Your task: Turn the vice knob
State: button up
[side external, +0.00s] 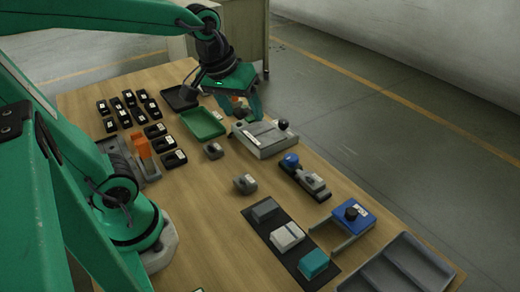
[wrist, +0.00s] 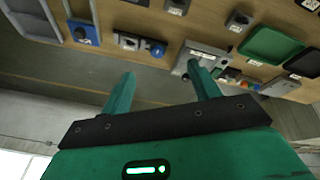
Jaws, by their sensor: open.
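The low vice-like fixture (side external: 312,184) has grey blocks on a dark base and a blue knob (side external: 290,160) at its far end. It lies on the wooden table right of centre in the side view. The wrist view shows this fixture (wrist: 128,42) at the top, with its blue knob (wrist: 158,49) facing my fingers. My gripper (side external: 245,105) is open and empty, over the far end of the table beyond the fixture, apart from the knob. In the wrist view its two fingers (wrist: 163,82) are spread, with floor and table edge seen between them.
A grey box with a black knob (side external: 263,139) stands between my gripper and the fixture. A blue box (side external: 345,217), a grey tray (side external: 398,268) and a dark mat (side external: 290,253) with blocks are nearer. A green tray (side external: 203,123) and several black parts lie left.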

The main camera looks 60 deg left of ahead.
jog(key=w+f+n+g, duration=0.2)
jog(key=w+f+n, duration=0.2)
jog(key=w+n, duration=0.3)
jog(key=n+g, duration=0.2)
jog(key=n, duration=0.5)
send_near(291, 157)
jog(key=shift+s, duration=0.2)
jog(key=shift+w+f, duration=0.2)
jog(key=shift+f, duration=0.15)
jog(key=shift+f, duration=0.15)
jog(key=shift+f, duration=3.75)
jog(key=c, duration=1)
jog(key=shift+o, duration=0.2)
